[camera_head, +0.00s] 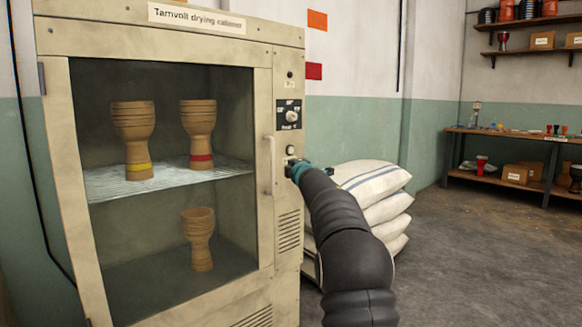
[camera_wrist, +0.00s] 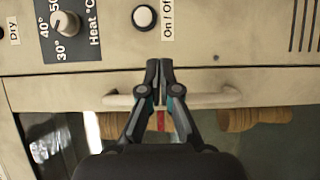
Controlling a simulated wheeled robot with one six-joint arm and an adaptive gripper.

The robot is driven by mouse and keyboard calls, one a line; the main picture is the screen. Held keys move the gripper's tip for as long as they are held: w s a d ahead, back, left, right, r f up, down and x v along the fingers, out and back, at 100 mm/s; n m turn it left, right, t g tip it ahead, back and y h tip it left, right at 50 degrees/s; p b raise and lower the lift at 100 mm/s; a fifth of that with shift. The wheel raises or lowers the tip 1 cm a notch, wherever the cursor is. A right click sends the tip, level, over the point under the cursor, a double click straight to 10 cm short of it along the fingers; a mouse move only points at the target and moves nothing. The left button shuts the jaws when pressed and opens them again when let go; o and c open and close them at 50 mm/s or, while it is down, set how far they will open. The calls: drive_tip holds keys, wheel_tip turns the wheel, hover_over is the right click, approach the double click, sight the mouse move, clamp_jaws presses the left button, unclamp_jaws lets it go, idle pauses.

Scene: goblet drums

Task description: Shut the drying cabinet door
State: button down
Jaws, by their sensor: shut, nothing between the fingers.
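The beige drying cabinet (camera_head: 160,27) stands at the left of the head view. Its door (camera_head: 263,110) has a large glass pane and looks flush with the front, with only a thin seam beside the control panel. The pale bar handle (camera_head: 270,165) is on the door's right side and also shows in the wrist view (camera_wrist: 225,97). My gripper (camera_head: 291,166) is at the cabinet front, just right of the handle. In the wrist view my gripper (camera_wrist: 159,68) is shut and empty, its fingers crossing in front of the handle's middle. Whether the fingertips touch the cabinet is unclear.
Several goblet drums (camera_head: 133,135) stand inside, behind the glass, on a wire shelf (camera_head: 110,187) and below it. The heat knob (camera_wrist: 65,22) and On/Off button (camera_wrist: 145,16) are beside the door. White sacks (camera_head: 375,190) are stacked right of the cabinet. Open floor lies farther right.

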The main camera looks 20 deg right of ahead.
drive_tip(key=s+d+f+m+g+h+p, duration=0.1)
drive_tip(key=s+d+m, duration=0.1)
drive_tip(key=s+d, duration=0.35)
drive_tip(key=s+d+f+m+h+p, duration=0.1)
drive_tip(key=s+d+f+h, duration=0.1)
drive_tip(key=d, duration=0.6)
drive_tip(key=s+f+m+g+h, duration=0.2)
drive_tip(key=s+f+m+g, duration=0.5)
drive_tip(key=s+f+m, duration=0.45)
drive_tip(key=s+a+f+m+g+y, duration=0.1)
drive_tip(key=s+a+f+g+y, duration=0.1)
drive_tip(key=s+a, duration=1.5)
drive_tip(key=s+a+f+m+g+y, duration=0.1)
drive_tip(key=s+a+f+y, duration=0.3)
drive_tip(key=s+a, duration=1.4)
drive_tip(key=shift+s+f+g+y, duration=0.25)
drive_tip(key=shift+s+g+y, duration=0.35)
drive_tip(key=shift+s, duration=3.4)
